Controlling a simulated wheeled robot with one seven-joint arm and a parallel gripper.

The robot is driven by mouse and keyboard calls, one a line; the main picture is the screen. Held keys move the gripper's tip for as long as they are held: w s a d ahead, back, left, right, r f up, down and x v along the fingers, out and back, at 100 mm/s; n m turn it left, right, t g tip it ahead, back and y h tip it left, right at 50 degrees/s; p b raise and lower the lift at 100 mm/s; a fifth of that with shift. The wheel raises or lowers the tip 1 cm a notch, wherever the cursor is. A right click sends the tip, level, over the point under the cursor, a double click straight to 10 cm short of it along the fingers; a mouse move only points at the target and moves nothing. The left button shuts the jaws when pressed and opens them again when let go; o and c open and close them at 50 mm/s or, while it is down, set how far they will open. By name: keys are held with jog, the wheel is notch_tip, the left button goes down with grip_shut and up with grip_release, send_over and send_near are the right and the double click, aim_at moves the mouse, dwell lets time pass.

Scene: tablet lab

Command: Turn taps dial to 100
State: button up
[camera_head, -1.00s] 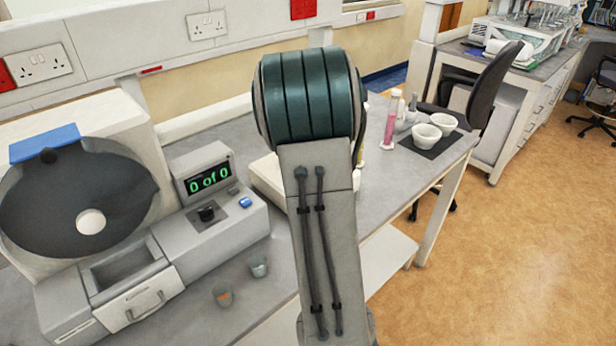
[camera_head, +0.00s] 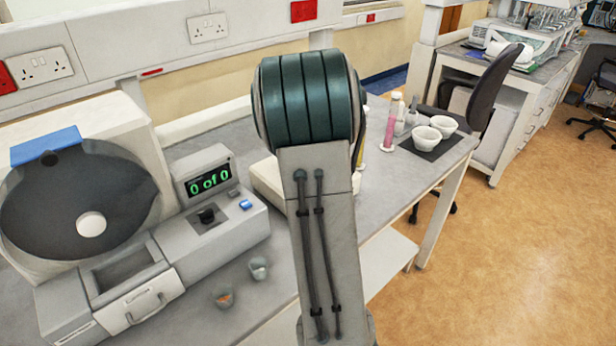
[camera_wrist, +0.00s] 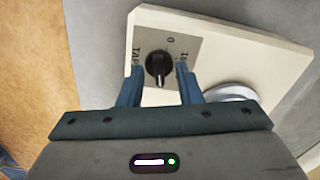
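The taps dial (camera_wrist: 158,66) is a black knob on a grey label plate of a cream device (camera_wrist: 225,52) in the wrist view. The plate reads TAPS, with a 0 and a partly hidden number, probably 100. The knob's pointer lies roughly along the picture's vertical. My gripper (camera_wrist: 159,72) is open, with one blue finger on each side of the knob; whether the fingers touch it I cannot tell. In the head view my arm hides the gripper and most of the cream device (camera_head: 266,181).
A grey machine (camera_head: 225,240) with a "0 of 0" display (camera_head: 209,180) and its own black knob stands on the left. Two small cups (camera_head: 223,298) (camera_head: 259,268) are in front of it. White bowls (camera_head: 427,139) and a pink-filled cylinder (camera_head: 390,130) stand at the bench's right end.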

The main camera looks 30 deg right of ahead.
notch_tip(320, 180, up, 14)
jog(key=shift+b, duration=0.35)
jog(key=shift+a+f, duration=0.1)
dwell(0.4)
